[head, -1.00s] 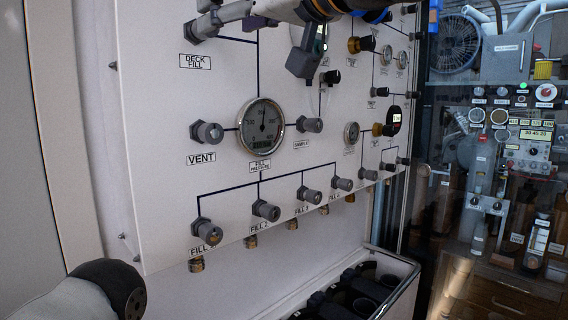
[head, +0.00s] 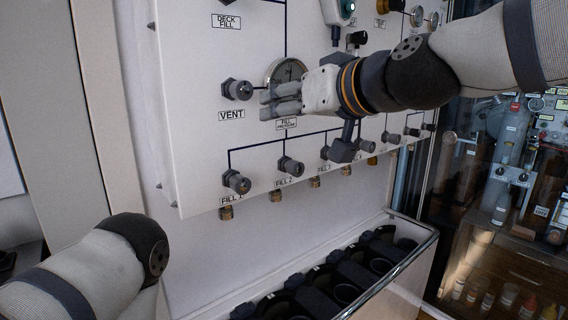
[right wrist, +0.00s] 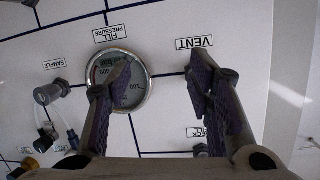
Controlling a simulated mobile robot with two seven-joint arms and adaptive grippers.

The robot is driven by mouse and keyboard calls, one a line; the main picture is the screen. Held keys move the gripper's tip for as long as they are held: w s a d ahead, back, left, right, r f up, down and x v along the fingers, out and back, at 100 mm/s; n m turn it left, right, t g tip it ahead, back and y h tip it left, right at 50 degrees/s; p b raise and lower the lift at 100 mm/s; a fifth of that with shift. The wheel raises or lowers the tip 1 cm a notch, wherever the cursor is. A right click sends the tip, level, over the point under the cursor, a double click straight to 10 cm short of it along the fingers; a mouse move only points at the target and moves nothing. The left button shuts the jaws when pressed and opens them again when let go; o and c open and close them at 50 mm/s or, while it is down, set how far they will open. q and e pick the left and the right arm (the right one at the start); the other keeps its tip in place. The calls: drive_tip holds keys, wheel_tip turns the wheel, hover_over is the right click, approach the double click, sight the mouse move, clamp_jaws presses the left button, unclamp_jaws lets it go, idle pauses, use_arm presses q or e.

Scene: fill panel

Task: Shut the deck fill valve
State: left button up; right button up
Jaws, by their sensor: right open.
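The deck fill valve is a grey knob (head: 226,2) at the top edge of the head view, mostly cut off above its DECK FILL label (head: 226,21). In the right wrist view the label (right wrist: 196,132) appears upside down, partly covered by a finger. My right gripper (head: 271,103) is open and empty, in front of the fill pressure gauge (head: 276,72) and just right of the vent valve (head: 238,90). In the right wrist view the gripper's fingers (right wrist: 160,75) are spread, one over the gauge, one below the VENT label. My left gripper is out of view.
Several fill valves, such as fill 1 (head: 237,182), line the lower part of the white panel (head: 190,120). A bin of dark cylinders (head: 340,292) stands below. A cabinet with shelves (head: 510,250) is at the right.

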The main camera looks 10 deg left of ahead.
wheel_tip(320, 180, down, 10)
drive_tip(key=m+h, duration=0.1)
drive_tip(key=shift+w+d+f+g, duration=0.15)
drive_tip(key=shift+w+d+g, duration=0.15)
drive_tip(key=shift+g, duration=0.1)
